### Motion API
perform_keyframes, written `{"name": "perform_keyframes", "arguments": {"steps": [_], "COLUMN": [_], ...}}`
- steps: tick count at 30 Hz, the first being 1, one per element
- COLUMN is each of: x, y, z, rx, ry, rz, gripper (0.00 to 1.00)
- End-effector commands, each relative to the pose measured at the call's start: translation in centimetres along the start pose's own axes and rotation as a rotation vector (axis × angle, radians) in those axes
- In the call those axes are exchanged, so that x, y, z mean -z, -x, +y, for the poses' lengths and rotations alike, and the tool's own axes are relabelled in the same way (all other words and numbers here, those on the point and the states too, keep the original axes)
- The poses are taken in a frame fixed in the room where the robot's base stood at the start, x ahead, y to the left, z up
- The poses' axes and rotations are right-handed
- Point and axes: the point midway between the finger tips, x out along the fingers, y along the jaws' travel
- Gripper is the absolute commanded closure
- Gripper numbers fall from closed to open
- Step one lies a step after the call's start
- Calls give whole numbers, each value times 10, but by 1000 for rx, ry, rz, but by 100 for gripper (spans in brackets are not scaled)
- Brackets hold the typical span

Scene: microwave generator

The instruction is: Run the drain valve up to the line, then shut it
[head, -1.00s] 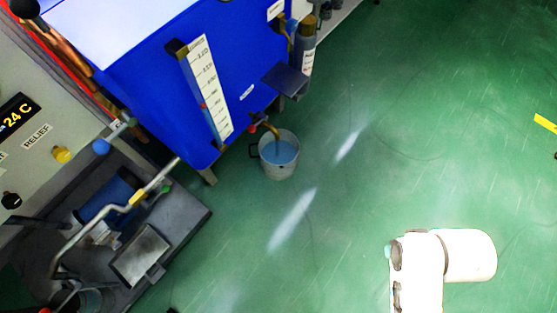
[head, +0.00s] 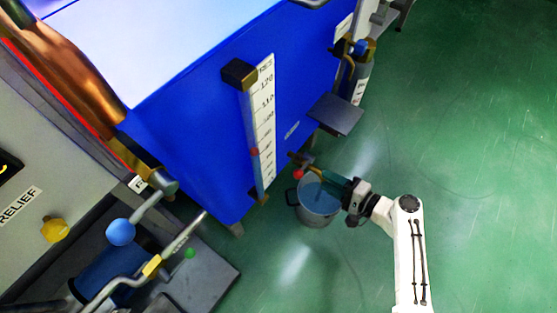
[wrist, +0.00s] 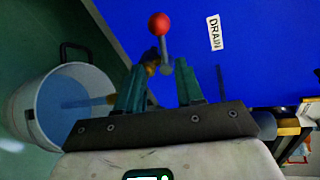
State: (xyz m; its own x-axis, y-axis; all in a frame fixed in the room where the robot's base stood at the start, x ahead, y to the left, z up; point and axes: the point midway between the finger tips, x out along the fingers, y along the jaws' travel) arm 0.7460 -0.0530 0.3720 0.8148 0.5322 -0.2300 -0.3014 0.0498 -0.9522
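The drain valve's lever with a red ball knob (head: 299,174) is low on the blue tank. In the wrist view the red knob (wrist: 159,24) stands just beyond the fingertips, its grey stem (wrist: 166,58) in line with the gap between them. My gripper (head: 322,178) is above the bucket's rim; in the wrist view my gripper (wrist: 160,66) has its teal fingers apart, with nothing clearly held. A grey bucket (head: 320,216) stands under the spout with bluish water inside. A bluish streak at the spout in the bucket (wrist: 40,118) looks like flow. No fill line is discernible inside.
A white scale gauge (head: 264,120) with a red mark is on the blue tank (head: 205,110). A "DRAIN" label (wrist: 214,33) is beside the valve. A dark plate (head: 335,114) juts out above. Machinery with a blue knob (head: 121,232) stands at left. Green floor is free at right.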

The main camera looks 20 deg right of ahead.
Motion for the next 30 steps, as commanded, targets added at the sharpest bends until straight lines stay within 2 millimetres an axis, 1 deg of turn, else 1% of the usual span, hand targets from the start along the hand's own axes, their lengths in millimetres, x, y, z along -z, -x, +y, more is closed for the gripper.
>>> {"name": "perform_keyframes", "arguments": {"steps": [1,5,8,15,21,25,30], "x": [4,4,4,4,4,4,4], "y": [-2,-11,-26,-70,-97,-106,-109], "z": [0,0,0,0,-2,-2,-3], "rx": [14,21,20,19,18,18,18], "ry": [-14,-20,-19,-17,-16,-17,-17], "rz": [9,11,8,6,7,9,9], "gripper": [63,63,63,63,63,63,63]}}
